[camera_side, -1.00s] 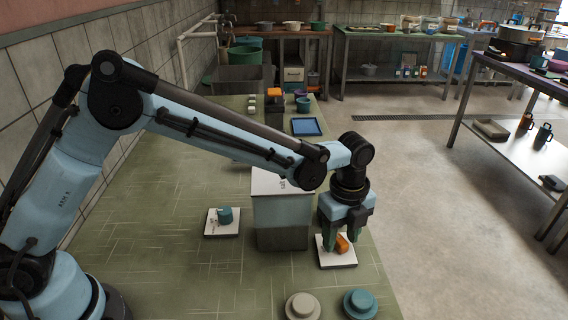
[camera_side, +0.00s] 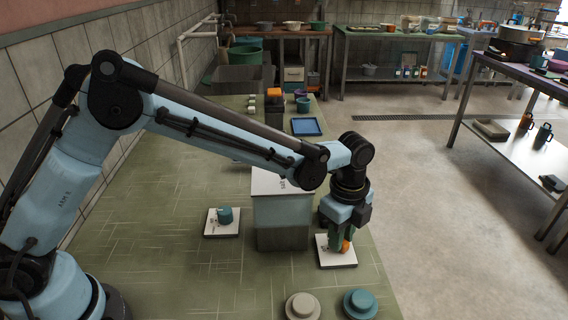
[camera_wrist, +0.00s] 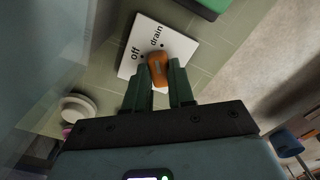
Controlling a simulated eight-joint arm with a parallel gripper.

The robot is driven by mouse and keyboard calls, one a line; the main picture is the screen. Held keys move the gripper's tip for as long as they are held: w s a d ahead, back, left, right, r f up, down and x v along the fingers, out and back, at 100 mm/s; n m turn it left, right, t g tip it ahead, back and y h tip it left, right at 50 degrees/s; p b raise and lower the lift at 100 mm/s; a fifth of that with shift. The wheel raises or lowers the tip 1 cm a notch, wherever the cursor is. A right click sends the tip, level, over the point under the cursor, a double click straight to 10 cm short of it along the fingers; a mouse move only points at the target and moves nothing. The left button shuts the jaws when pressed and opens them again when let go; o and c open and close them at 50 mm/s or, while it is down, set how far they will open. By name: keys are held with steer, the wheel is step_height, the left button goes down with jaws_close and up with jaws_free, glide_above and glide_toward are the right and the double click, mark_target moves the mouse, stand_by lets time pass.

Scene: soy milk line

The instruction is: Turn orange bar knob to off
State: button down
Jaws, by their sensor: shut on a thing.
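The orange bar knob (camera_wrist: 159,70) sits on a white plate (camera_wrist: 127,64) marked "off" and "drain" in the wrist view. In that view the bar points up and down, between the two words, with its tip nearer the dot by "drain". In the side view the knob (camera_side: 346,246) shows as a small orange patch on its white plate (camera_side: 337,262), mostly hidden by the fingers. My gripper (camera_wrist: 163,82) has its green fingers on both sides of the knob and is shut on it; it also shows in the side view (camera_side: 341,244).
A teal knob (camera_side: 225,214) on another white plate (camera_side: 212,231) is to the left, beyond a box-shaped unit (camera_side: 281,215). A beige round button (camera_side: 303,306) and a teal one (camera_side: 360,304) are near the front. Open green counter lies around the plates.

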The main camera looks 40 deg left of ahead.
steer(key=c, duration=1)
jaws_free()
steer(key=shift+o, duration=0.2)
step_height(320, 180, up, 12)
steer(key=shift+d, duration=0.1)
